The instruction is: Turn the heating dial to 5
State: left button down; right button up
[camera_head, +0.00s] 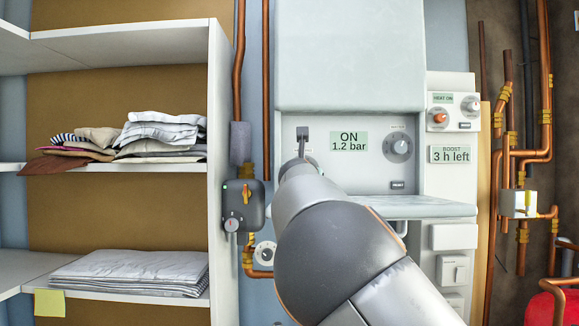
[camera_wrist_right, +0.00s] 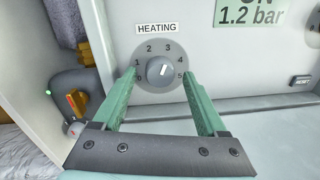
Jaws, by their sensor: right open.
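The heating dial (camera_wrist_right: 160,70) is a dark grey knob on a round grey plate numbered 0 to 5, under a HEATING label (camera_wrist_right: 157,28) in the right wrist view. Its white pointer mark leans up and slightly right, near 3. My right gripper (camera_wrist_right: 158,74) is open, with one green finger on each side of the dial. Both fingers look apart from the knob; whether the tips reach the panel I cannot tell. In the head view my right arm largely hides this dial. My left gripper is not in view.
The panel carries a display (camera_head: 349,142) reading ON 1.2 bar and another dial (camera_head: 400,147) at the right. A pale ledge (camera_head: 415,207) juts out below. A grey valve box (camera_head: 240,206) and shelves with folded cloth (camera_head: 130,272) stand left. Copper pipes run at the right.

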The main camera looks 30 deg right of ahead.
jog(key=shift+w+d, duration=0.1)
jog(key=shift+c, duration=0.2)
grip_shut()
dwell(0.5)
